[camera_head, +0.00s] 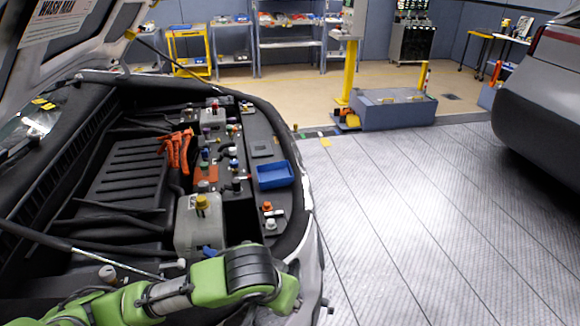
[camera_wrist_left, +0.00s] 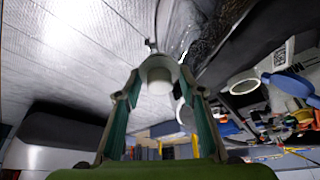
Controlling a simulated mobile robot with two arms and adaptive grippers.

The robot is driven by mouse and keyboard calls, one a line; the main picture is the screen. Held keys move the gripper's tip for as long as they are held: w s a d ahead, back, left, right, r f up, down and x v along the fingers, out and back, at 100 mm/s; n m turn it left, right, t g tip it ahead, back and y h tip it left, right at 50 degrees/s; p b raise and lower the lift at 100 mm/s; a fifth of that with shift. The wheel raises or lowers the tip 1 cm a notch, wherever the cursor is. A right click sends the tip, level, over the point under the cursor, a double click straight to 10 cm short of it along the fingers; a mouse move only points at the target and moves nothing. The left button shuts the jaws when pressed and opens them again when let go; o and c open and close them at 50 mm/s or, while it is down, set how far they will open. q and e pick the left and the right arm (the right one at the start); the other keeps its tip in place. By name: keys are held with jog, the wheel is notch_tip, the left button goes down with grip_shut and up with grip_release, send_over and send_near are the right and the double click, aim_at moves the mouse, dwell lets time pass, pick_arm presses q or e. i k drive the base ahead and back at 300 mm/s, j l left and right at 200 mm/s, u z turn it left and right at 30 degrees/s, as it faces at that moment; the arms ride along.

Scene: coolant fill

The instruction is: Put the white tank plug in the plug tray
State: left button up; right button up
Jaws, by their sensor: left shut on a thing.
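My left gripper (camera_wrist_left: 158,90) is shut on a white, rounded plug (camera_wrist_left: 158,75), held between its two fingertips in the left wrist view. The plug is in the air, with pale floor behind it. In the head view my green left arm crosses the bottom of the engine bay, and its fingers and the plug are hidden there. The plug tray (camera_head: 274,178) is a shallow blue open box on the right side of the engine bay, further back than my arm. It looks empty. My right gripper is in neither view.
A pale tank with a yellow cap (camera_head: 202,203) stands just behind my arm. An orange cap (camera_head: 267,207) and a white cap (camera_head: 271,224) sit in front of the tray. Orange clamps (camera_head: 178,150) and several coloured caps lie left of it. The raised hood (camera_head: 60,40) overhangs the left.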

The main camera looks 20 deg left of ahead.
aim_at(275, 175)
jog(key=i+l, duration=0.15)
jog(key=i, duration=0.35)
jog(key=i+l, duration=0.15)
jog(key=i, duration=0.35)
jog(key=i+l, duration=0.15)
jog(key=i, duration=0.35)
jog(key=i+l, duration=0.15)
jog(key=i, duration=0.4)
jog(key=i+l+u, duration=0.2)
jog(key=i, duration=0.3)
jog(key=i+l+u, duration=0.15)
jog(key=i+l, duration=0.15)
jog(key=i, duration=0.2)
jog(key=i+l+u, duration=0.2)
jog(key=i+l, duration=0.15)
jog(key=i+u, duration=0.1)
jog(key=u, duration=2.45)
